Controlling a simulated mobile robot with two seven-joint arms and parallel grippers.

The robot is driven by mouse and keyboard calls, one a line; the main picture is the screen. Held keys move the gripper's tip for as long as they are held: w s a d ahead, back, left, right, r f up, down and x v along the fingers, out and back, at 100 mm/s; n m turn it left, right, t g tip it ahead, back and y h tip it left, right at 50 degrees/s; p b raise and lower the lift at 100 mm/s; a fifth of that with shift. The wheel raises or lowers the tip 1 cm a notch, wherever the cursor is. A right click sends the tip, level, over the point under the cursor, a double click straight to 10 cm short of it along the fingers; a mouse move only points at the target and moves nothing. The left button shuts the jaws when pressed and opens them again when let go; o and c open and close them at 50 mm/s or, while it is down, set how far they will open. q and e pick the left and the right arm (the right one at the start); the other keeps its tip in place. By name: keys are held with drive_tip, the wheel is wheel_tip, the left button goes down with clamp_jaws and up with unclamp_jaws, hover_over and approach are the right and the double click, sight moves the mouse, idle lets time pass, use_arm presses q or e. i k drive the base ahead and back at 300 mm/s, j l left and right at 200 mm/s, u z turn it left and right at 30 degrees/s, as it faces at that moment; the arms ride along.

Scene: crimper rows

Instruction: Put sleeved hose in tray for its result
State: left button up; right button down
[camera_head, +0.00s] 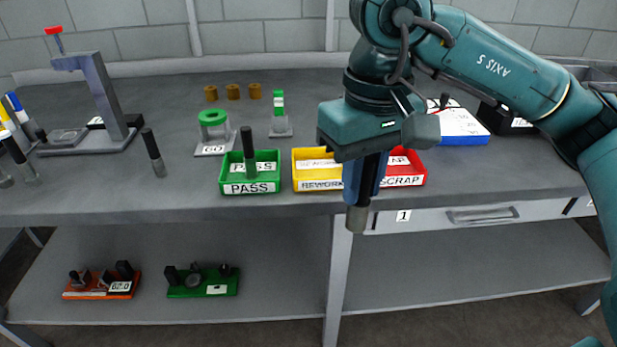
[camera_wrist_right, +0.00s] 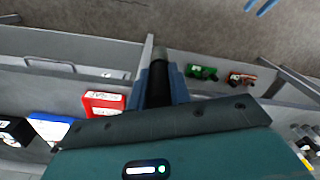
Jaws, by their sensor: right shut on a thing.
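My right gripper (camera_head: 359,203) is shut on a sleeved hose, a dark piece with a grey-brown sleeve (camera_head: 357,221) at its lower end. It hangs in front of the bench edge, below the trays' level in the picture. In the right wrist view the dark hose (camera_wrist_right: 158,88) shows between the blue fingers. The green PASS tray (camera_head: 226,184) holds one upright dark hose (camera_head: 248,143). The yellow REWORK tray (camera_head: 305,174) is beside it, partly hidden by my gripper. The red SCRAP tray (camera_head: 416,168) is right of that, also partly hidden. My left gripper is not in view.
Another dark hose (camera_head: 153,153) stands on the bench left of the green GO gauge (camera_head: 212,118). A green-and-white gauge (camera_head: 279,110) and brass sleeves (camera_head: 233,91) are behind. A press (camera_head: 103,92) stands left.

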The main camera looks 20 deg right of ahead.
sight(307, 172)
drive_tip(key=i, duration=0.85)
